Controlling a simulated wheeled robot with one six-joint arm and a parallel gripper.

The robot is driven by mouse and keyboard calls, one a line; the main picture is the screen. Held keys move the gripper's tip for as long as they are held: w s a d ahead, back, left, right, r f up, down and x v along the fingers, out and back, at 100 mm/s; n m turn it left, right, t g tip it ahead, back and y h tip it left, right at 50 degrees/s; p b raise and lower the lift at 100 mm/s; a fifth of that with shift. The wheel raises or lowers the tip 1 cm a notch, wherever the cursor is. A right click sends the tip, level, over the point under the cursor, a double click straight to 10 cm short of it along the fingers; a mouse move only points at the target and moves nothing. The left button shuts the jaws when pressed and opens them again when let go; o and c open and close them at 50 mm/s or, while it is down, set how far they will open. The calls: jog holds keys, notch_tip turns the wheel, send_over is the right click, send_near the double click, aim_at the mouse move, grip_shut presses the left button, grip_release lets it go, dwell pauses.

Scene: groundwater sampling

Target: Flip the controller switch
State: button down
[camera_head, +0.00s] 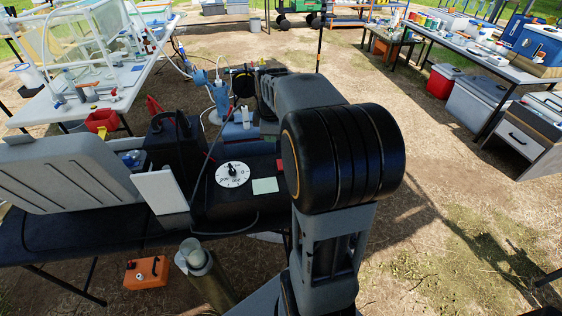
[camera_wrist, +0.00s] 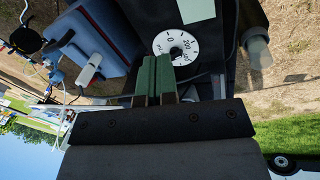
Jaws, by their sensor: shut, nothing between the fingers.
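A black case (camera_head: 215,207) lies on the table with a round white dial (camera_head: 232,174) that has a black knob. The dial also shows in the wrist view (camera_wrist: 175,46), with printed numbers around its rim. I cannot make out which part is the controller switch. My gripper (camera_wrist: 153,60) shows in the wrist view as two green fingers, shut together and empty. Its tips appear just below the dial in that picture; I cannot tell the gap or any contact.
A pale green card (camera_head: 265,186) lies right of the dial. A blue block with a white part (camera_wrist: 89,68) stands left of my fingers in the wrist view. A grey open case lid (camera_head: 65,180), white panel (camera_head: 160,191) and metal tube (camera_head: 209,280) are close by.

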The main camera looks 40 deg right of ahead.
jog(key=w+d+f+n, duration=0.1)
jog(key=d+f+n, duration=0.1)
jog(key=d, duration=0.3)
jog(key=shift+w+d+f, duration=0.15)
jog(key=shift+w+d, duration=0.1)
jog(key=shift+w, duration=0.05)
jog(key=x, duration=1.4)
jog(key=shift+s+f, duration=0.1)
jog(key=shift+s, duration=0.15)
jog(key=shift+a, duration=0.1)
